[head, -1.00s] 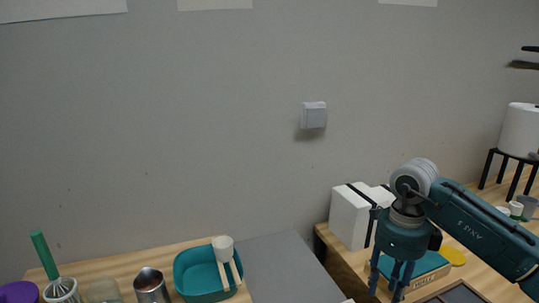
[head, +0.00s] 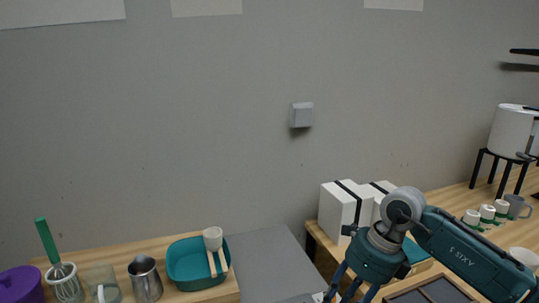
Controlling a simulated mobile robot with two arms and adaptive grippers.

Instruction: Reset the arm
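My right arm comes in from the right, over the wooden counter. Its gripper (head: 348,291) hangs at the bottom edge, tilted down and to the left, in front of the white boxes. Two dark fingers show spread apart with nothing visible between them; their tips are close to or past the frame edge. My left arm and gripper are not in view.
White boxes with black bands (head: 339,210) stand behind my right gripper. Cups (head: 487,214) and a black stand (head: 477,168) are at right. A teal basin (head: 187,272), steel pitcher (head: 145,281), glass and whisk (head: 66,283) stand at left. The grey surface (head: 262,262) between is largely clear.

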